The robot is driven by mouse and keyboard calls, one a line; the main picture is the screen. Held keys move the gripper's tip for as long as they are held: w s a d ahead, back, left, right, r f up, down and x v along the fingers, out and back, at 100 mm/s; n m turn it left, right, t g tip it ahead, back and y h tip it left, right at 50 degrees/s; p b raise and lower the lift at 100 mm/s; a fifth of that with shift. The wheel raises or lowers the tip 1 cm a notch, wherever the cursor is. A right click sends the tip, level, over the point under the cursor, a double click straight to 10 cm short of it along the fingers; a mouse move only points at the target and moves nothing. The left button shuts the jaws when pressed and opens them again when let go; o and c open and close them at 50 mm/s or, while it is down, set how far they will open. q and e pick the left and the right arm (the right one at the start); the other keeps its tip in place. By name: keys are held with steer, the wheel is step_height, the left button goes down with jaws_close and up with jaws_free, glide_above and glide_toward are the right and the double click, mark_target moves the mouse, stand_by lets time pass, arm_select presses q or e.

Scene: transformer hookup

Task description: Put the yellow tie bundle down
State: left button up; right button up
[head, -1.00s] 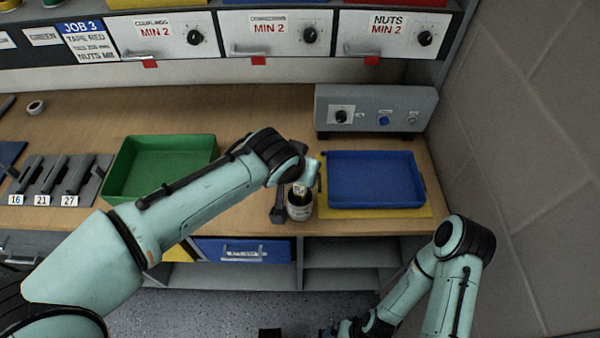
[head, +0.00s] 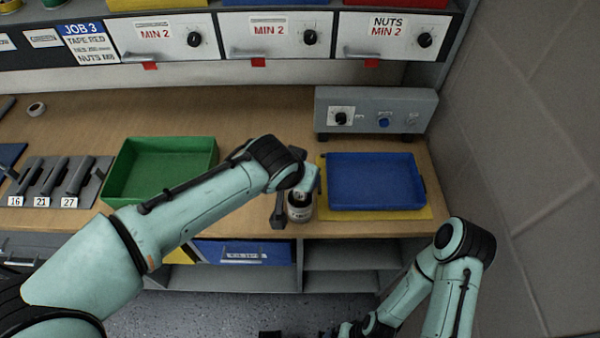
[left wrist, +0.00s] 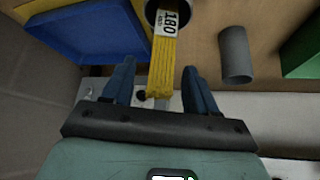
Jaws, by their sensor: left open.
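The yellow tie bundle (left wrist: 162,68), with a white label reading 180, shows in the left wrist view between my left gripper's fingers. Its labelled end reaches into or across the mouth of a round grey cup (left wrist: 158,14); I cannot tell which. My left gripper (left wrist: 158,72) is open, one blue finger on each side of the bundle with gaps. In the head view the cup (head: 299,212) stands at the bench's front, left of the blue tray, and my left wrist hides the bundle and fingers. My right arm is low at the right; its gripper is not clearly shown.
A blue tray (head: 375,180) sits on a yellow mat (head: 431,213) right of the cup. A dark grey holder (head: 279,212) stands close left of it. A green tray (head: 160,168) is farther left. A grey control box (head: 375,110) stands behind.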

arm_select(q)
steer(key=v, duration=1.1)
steer(key=shift+s+r+p, duration=0.15)
steer(key=shift+r+p, duration=0.1)
steer(key=shift+p, duration=0.1)
